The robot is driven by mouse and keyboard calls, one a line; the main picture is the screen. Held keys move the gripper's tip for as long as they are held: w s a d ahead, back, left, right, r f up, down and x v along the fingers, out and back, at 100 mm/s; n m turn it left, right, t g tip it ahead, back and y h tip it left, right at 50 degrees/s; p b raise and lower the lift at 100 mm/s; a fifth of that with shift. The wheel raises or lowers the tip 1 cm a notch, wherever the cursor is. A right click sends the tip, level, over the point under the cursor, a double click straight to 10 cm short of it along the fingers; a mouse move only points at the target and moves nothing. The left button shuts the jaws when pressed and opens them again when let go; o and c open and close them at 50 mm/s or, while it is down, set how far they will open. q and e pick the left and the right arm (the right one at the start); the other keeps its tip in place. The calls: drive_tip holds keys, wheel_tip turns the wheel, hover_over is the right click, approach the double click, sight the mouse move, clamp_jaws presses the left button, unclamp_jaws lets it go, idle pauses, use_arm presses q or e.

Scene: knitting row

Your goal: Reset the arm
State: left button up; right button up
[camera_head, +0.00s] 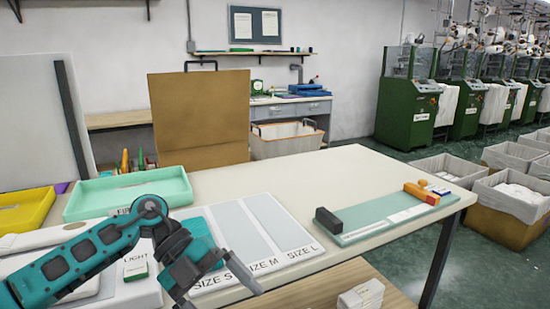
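My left arm comes in from the left over the front of the table, with teal and dark grey links. Its gripper (222,298) points down and to the right, beside the "SIZE S" strip of the size board (262,222). Its two fingers are spread apart and nothing shows between them. The fingertips are close to the bottom edge of the picture. My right arm and gripper are not in view.
A mint tray (128,193) and a yellow tray (25,208) stand at the left. A green mat (385,218) holds a black block (328,221) and an orange-handled stamp (421,193). A white stack (361,295) sits at the front. The table (345,170) is clear behind the mat.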

use_arm(q)
drive_tip(key=s+d+r+n+t+h, duration=0.2)
drive_tip(key=d+h, duration=0.6)
drive_tip(key=d, duration=0.1)
drive_tip(key=w+a+f+n+t+y+p, duration=0.1)
drive_tip(key=w+a+f+n+t, duration=0.15)
drive_tip(key=n+t, duration=0.65)
drive_tip(key=w+a+f+n+t+y, duration=0.1)
drive_tip(key=a+n+t, duration=0.2)
drive_tip(key=n+t, duration=0.6)
drive_tip(key=s+a+f+n+y, duration=0.3)
drive_tip(key=a+f+n+y, duration=0.2)
drive_tip(key=f, duration=0.2)
drive_tip(key=s+a+f+n+y+p, duration=0.1)
drive_tip(key=s+a+f+n+y, duration=0.3)
drive_tip(key=f, duration=0.4)
drive_tip(key=a+y, duration=0.1)
drive_tip(key=y, duration=0.1)
drive_tip(key=shift+s+a+n+g+y, duration=0.2)
drive_tip(key=shift+a+n+g+y, duration=0.1)
drive_tip(key=shift+n+g, duration=0.1)
drive_tip(key=s+a+f+g, duration=0.1)
drive_tip(key=s+f, duration=0.1)
drive_tip(key=s+f+n+g+y, duration=0.1)
drive_tip(key=s, duration=0.1)
drive_tip(key=s+a+f+g, duration=0.1)
drive_tip(key=s+f, duration=0.1)
drive_tip(key=shift+s+a+f+y, duration=0.3)
drive_tip(key=shift+a+y, duration=0.05)
drive_tip(key=shift+y, duration=0.05)
